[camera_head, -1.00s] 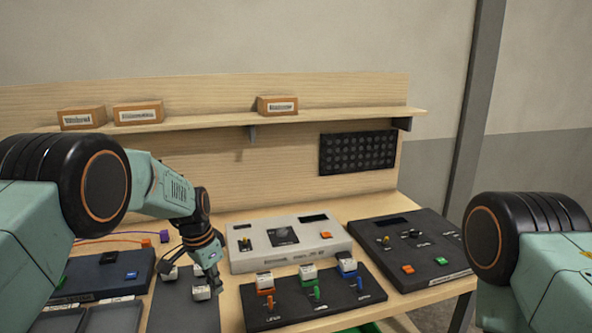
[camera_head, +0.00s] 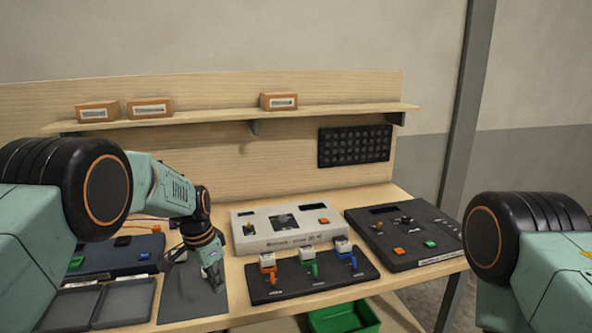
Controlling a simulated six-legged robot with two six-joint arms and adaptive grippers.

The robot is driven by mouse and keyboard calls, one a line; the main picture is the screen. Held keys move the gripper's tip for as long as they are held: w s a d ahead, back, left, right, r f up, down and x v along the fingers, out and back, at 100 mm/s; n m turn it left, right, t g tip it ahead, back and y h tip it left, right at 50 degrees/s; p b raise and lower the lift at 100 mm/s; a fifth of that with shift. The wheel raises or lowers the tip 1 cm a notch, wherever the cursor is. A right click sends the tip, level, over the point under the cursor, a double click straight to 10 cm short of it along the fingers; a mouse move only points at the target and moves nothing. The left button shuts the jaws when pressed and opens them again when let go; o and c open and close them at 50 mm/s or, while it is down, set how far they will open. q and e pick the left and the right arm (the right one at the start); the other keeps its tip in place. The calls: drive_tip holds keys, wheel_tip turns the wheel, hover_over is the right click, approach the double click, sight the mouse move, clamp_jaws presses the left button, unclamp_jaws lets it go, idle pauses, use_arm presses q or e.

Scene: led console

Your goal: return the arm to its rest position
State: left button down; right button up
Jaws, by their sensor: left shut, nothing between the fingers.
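My left arm comes in from the left, and its gripper (camera_head: 213,283) is shut and empty, pointing down over the dark grey mat (camera_head: 190,304). The gripper covers part of the mat, so I cannot tell whether it touches it. To its right lies the black panel (camera_head: 318,284) with orange, green and blue levers. The white console (camera_head: 262,240) stands behind that panel. Only the upper part of my right arm shows at the right edge; its gripper is out of view.
A black console (camera_head: 398,262) with orange and green buttons lies at the right of the table. Black trays (camera_head: 127,303) and a dark box with buttons (camera_head: 105,262) are at the left. A green bin (camera_head: 345,318) sits below the front edge. Small boxes stand on the shelf (camera_head: 205,117).

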use_arm(q)
wheel_tip(320, 180, down, 9)
drive_tip(key=s+a+n+t+y+b, duration=0.1)
drive_tip(key=s+a+n+t+b, duration=0.15)
drive_tip(key=n, duration=0.25)
drive_tip(key=s+a+f+n+b, duration=0.1)
drive_tip(key=s+f+n+b, duration=0.35)
drive_tip(key=s+f, duration=1.25)
drive_tip(key=s+f+g+b, duration=0.1)
drive_tip(key=s+f+b, duration=0.3)
drive_tip(key=s, duration=0.5)
drive_tip(key=s+f+g+b, duration=0.1)
drive_tip(key=s+f+b, duration=0.4)
drive_tip(key=s, duration=0.4)
drive_tip(key=s+f+g+b, duration=0.1)
drive_tip(key=s+f+b, duration=0.3)
drive_tip(key=s+b, duration=0.3)
drive_tip(key=s, duration=0.2)
drive_tip(key=shift+s+a+f+g, duration=0.15)
drive_tip(key=shift+s+g, duration=0.2)
drive_tip(key=shift+s, duration=0.05)
use_arm(e)
wheel_tip(320, 180, down, 23)
drive_tip(key=shift+s, duration=0.3)
